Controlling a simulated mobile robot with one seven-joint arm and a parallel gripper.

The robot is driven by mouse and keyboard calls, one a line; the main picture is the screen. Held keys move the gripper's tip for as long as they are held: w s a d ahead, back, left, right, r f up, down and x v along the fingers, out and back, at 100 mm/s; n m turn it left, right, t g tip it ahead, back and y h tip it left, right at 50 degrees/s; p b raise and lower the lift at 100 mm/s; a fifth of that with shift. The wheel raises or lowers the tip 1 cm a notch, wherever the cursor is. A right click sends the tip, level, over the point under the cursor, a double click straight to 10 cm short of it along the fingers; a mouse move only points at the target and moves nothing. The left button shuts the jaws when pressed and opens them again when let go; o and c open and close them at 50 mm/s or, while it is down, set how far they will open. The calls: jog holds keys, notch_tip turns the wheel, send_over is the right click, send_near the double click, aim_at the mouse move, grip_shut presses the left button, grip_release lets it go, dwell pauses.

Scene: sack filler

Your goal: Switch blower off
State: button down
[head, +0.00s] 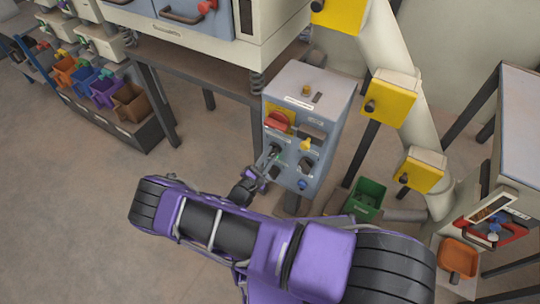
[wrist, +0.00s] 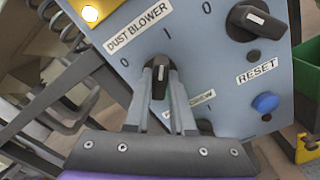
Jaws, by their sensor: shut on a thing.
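The dust blower switch (wrist: 160,80) is a black rotary knob with a white pointer mark, below the "DUST BLOWER" label (wrist: 138,28) in the wrist view. Its pointer points roughly up in the picture, toward the "1"; the "0" is to its left. My gripper (wrist: 162,70) is shut on this knob, one finger on each side. In the head view my gripper (head: 270,163) reaches the lower left of the grey control box (head: 318,100); the knob is hard to make out there.
A second black knob (wrist: 250,20) and a blue button (wrist: 265,102) under "RESET" are on the same panel. A red switch on a yellow plate (head: 278,120) is above. A green bin (head: 367,198) stands right of the box.

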jog(key=shift+n, duration=0.3)
jog(key=n+b, duration=0.1)
jog(key=n, duration=0.1)
jog(key=shift+f+n, duration=0.1)
jog(key=shift+n, duration=0.3)
jog(key=n+b, duration=0.2)
jog(key=n, duration=0.2)
jog(key=shift+n, duration=0.3)
jog(key=n, duration=0.3)
jog(key=shift+n+b, duration=0.3)
jog(key=shift+b, duration=0.1)
jog(key=shift+n+b, duration=0.4)
jog(key=shift+n, duration=1.5)
jog(key=c, duration=0.8)
grip_release()
jog(key=shift+o, duration=0.2)
